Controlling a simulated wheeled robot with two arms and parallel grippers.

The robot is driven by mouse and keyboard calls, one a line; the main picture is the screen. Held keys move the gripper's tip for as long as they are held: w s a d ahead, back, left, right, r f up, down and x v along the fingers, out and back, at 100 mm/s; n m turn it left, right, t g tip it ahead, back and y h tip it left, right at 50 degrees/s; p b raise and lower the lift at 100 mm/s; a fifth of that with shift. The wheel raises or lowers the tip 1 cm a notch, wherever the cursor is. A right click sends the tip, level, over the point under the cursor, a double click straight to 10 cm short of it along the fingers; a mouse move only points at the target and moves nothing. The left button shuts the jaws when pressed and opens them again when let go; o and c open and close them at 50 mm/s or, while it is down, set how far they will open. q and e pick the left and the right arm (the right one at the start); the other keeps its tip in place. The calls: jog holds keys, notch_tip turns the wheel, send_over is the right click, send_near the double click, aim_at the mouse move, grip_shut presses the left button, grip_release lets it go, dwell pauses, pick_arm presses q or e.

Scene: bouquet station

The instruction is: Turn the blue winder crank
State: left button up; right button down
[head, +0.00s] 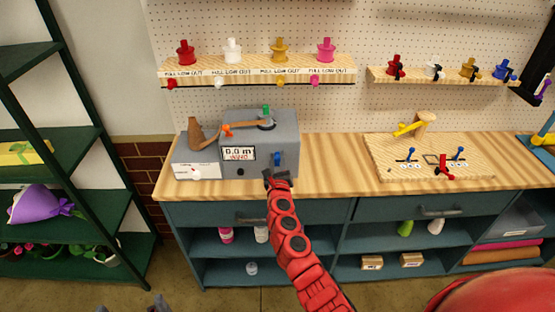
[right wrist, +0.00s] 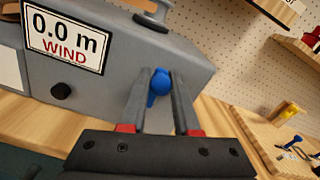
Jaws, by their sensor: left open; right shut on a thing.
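The grey winder box (head: 262,130) stands on the wooden counter, and its label reads 0.0 m WIND in the right wrist view. The blue winder crank (head: 277,158) is on the right part of its front. In the right wrist view, the crank's blue knob (right wrist: 158,84) sits between the fingertips of my right gripper (right wrist: 160,84). My right gripper (head: 277,178) is shut on the crank, and its fingers partly cover it. My left gripper (head: 132,304) is only just in view at the bottom edge, open, with its tips apart and nothing seen between them.
A smaller light box (head: 194,168) adjoins the winder on the left. A board (head: 435,160) with small levers lies further right on the counter (head: 325,165). A shelf (head: 258,68) of coloured spools hangs above. Green shelving (head: 100,150) stands at the left. The counter between winder and board is clear.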

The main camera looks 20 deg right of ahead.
jog(key=shift+d+m, duration=0.25)
jog(key=shift+m, duration=0.25)
